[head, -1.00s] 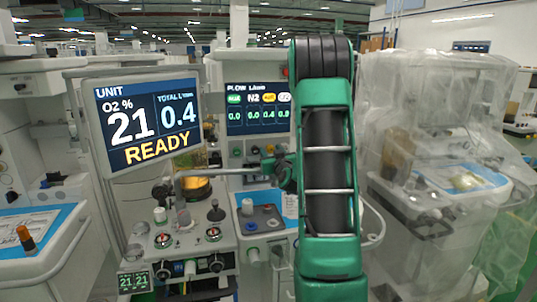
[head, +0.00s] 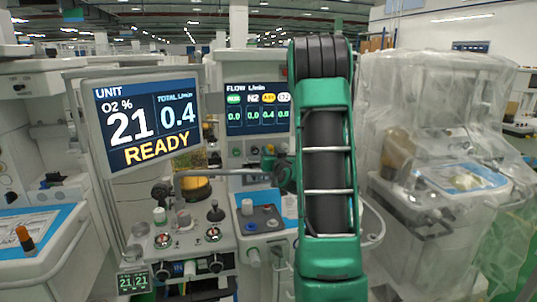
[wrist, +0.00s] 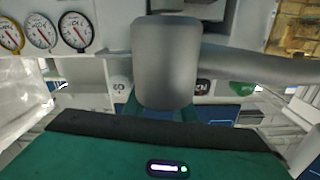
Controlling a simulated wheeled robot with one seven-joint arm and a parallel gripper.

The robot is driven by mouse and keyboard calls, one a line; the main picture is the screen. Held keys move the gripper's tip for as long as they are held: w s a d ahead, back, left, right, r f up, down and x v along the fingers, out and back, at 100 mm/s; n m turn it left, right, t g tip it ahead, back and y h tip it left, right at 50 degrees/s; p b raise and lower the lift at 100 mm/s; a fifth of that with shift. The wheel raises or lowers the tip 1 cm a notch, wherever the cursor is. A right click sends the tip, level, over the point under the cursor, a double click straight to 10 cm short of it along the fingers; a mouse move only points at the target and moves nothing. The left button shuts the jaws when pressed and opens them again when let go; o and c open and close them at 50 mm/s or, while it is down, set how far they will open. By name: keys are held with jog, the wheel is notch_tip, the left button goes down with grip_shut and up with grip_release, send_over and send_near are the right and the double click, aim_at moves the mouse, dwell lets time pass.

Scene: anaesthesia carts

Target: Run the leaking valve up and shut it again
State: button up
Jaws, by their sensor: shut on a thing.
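The flow panel screen (head: 257,109) in the head view shows several readings, with 0.4 under a yellow label and small figures at the right that are hard to read. Small valve knobs (head: 236,152) sit in a row below it. My gripper (head: 271,162) is at the right end of this row, largely hidden behind my arm. In the wrist view its green body fills the bottom, and the fingers (wrist: 158,110) reach behind a grey cylinder. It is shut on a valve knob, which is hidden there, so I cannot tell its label.
A grey bent pipe (head: 225,172) crosses in front of the panel, close to my gripper. The front unit's screen (head: 148,122) reads READY, O2 21, total 0.4. A plastic-covered cart (head: 435,160) stands at the right. Round gauges (wrist: 42,32) show in the wrist view.

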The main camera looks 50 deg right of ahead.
jog(key=shift+w+a, duration=0.1)
jog(key=shift+a, duration=0.1)
jog(key=o, duration=1)
jog(key=shift+o, duration=0.2)
jog(key=v, duration=1)
jog(key=shift+s, duration=0.25)
jog(key=shift+a, duration=0.1)
